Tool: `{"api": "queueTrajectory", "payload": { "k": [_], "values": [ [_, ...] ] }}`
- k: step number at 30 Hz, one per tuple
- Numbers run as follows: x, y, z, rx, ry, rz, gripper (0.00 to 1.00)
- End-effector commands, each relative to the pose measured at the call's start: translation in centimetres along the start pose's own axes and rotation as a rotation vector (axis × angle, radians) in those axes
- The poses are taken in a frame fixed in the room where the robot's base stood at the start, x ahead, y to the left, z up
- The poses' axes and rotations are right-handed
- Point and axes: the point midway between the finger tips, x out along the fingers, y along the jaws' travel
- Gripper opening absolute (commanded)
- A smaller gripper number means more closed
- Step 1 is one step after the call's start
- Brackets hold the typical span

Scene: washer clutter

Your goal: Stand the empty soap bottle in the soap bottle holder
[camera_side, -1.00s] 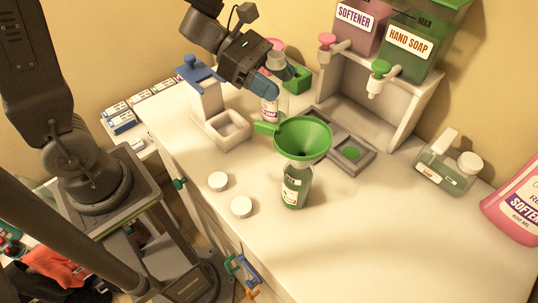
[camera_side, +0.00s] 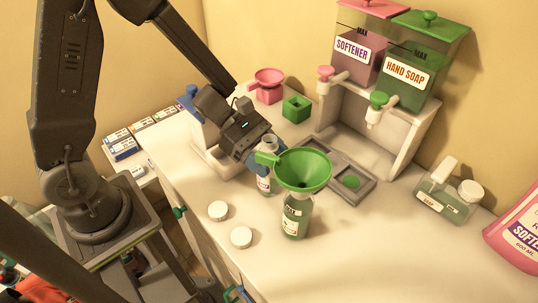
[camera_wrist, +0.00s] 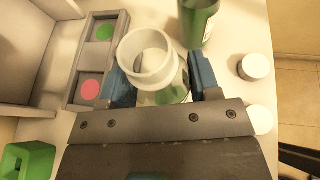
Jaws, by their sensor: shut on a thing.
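My gripper (camera_side: 262,165) is shut on a clear, empty-looking bottle with a pale open neck. In the side view this bottle (camera_side: 264,184) is upright, partly hidden by the fingers and the green funnel; its label is too small to read. I cannot tell whether it touches the counter. In the wrist view the clear bottle (camera_wrist: 150,55) is between the blue fingers (camera_wrist: 163,85). A green bottle (camera_side: 297,218) stands beside it with a green funnel (camera_side: 305,170) on top. A grey two-recess tray (camera_side: 366,188) with a green pad and a pink pad lies under the dispensers.
Hand soap (camera_side: 405,80) and softener (camera_side: 362,58) dispensers stand at the back. A green open block (camera_side: 296,109), a pink funnel (camera_side: 268,77) on a pink block, and white caps (camera_side: 218,210) are nearby. A green-filled bottle (camera_side: 440,201) stands at right.

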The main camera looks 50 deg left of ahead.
Motion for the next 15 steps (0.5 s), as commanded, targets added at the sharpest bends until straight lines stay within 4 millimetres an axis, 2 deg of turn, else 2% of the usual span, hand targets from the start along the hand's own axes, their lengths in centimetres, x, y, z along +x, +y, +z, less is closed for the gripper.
{"api": "queueTrajectory", "payload": {
  "k": [9,10,15],
  "values": [
    [0.12,0.02,-0.31,-0.001,0.0,0.0,0.32],
    [0.1,0.03,-0.26,0.0,0.0,0.001,0.59],
    [0.09,0.03,-0.23,0.0,0.0,0.001,0.76]
  ]
}}
